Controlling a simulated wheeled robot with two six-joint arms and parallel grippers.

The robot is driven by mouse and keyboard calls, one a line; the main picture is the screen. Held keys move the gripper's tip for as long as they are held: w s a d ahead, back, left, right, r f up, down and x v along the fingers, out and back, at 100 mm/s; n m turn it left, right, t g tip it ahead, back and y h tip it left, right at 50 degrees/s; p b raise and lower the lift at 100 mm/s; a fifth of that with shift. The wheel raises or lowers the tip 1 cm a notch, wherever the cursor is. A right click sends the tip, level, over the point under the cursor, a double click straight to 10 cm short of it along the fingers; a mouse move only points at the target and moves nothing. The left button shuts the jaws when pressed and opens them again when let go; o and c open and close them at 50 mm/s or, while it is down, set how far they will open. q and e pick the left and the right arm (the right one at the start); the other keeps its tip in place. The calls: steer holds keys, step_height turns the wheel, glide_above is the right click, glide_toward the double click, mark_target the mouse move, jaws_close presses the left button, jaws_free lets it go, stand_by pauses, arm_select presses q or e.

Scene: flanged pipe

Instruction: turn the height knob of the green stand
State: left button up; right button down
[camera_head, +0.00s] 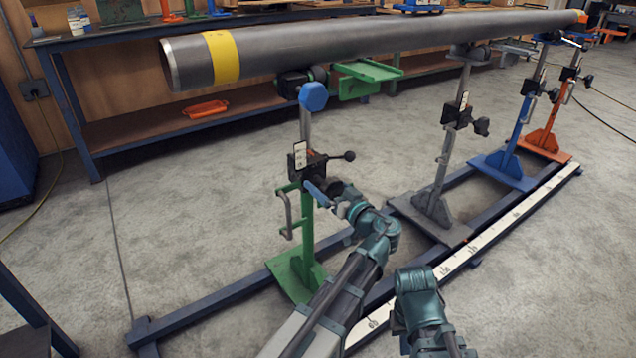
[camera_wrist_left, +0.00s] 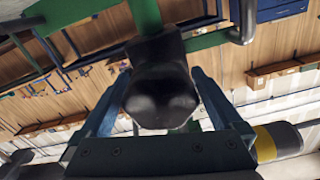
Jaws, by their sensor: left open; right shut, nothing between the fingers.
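The green stand (camera_head: 307,235) stands under the near end of the grey pipe (camera_head: 300,48). A black clamp (camera_head: 305,162) sits on its post, with a ball-ended lever on the right. The black height knob (camera_head: 336,187) is partly hidden by my left gripper (camera_head: 328,196). In the left wrist view the black knob (camera_wrist_left: 160,92) lies between the two blue fingers of my left gripper (camera_wrist_left: 163,100), which is open around it. Small gaps seem to show beside the knob; contact is unclear. My right arm's teal joint shows at lower right; its fingers are not visible.
A grey stand (camera_head: 437,180), a blue stand (camera_head: 513,145) and an orange stand (camera_head: 552,125) stand behind along blue floor rails with a white scale strip (camera_head: 500,219). A workbench (camera_head: 130,42) lines the back. Concrete floor is clear at left.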

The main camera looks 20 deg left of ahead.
arm_select(q)
steer(key=shift+c, duration=0.2)
steer(key=c, duration=1.1)
steer(key=m, duration=0.7)
steer(key=shift+m, duration=0.4)
steer(key=m, duration=0.6)
steer(key=shift+m, duration=0.3)
steer(key=shift+m, duration=0.3)
